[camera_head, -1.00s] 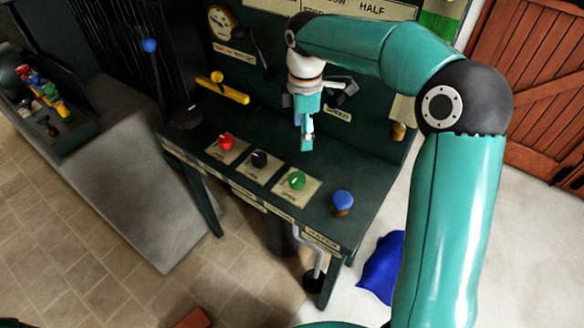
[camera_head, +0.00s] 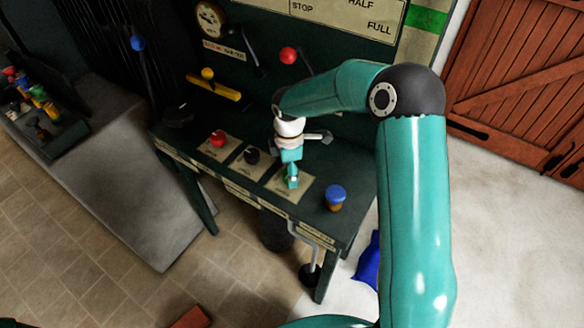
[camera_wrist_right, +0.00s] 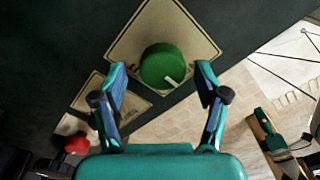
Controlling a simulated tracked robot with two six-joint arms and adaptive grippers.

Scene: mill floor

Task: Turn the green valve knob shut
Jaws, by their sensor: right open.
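The green knob (camera_wrist_right: 160,60) is round with a white pointer mark toward its lower right, on a cream plate (camera_wrist_right: 128,42) in the right wrist view. My right gripper (camera_wrist_right: 161,78) is open, with its fingertips apart on either side of the knob's near edge. I cannot tell how far above the knob they are. In the head view my right gripper (camera_head: 291,182) hangs over the knob's plate (camera_head: 305,186) and hides the knob. My left gripper is not in view.
A red knob (camera_head: 218,139) and a black knob (camera_head: 252,155) sit left on the dark bench. A blue-topped knob (camera_head: 335,194) stands close on the right. Behind rises a panel with a red-ball lever (camera_head: 288,55) and a yellow bar (camera_head: 213,87).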

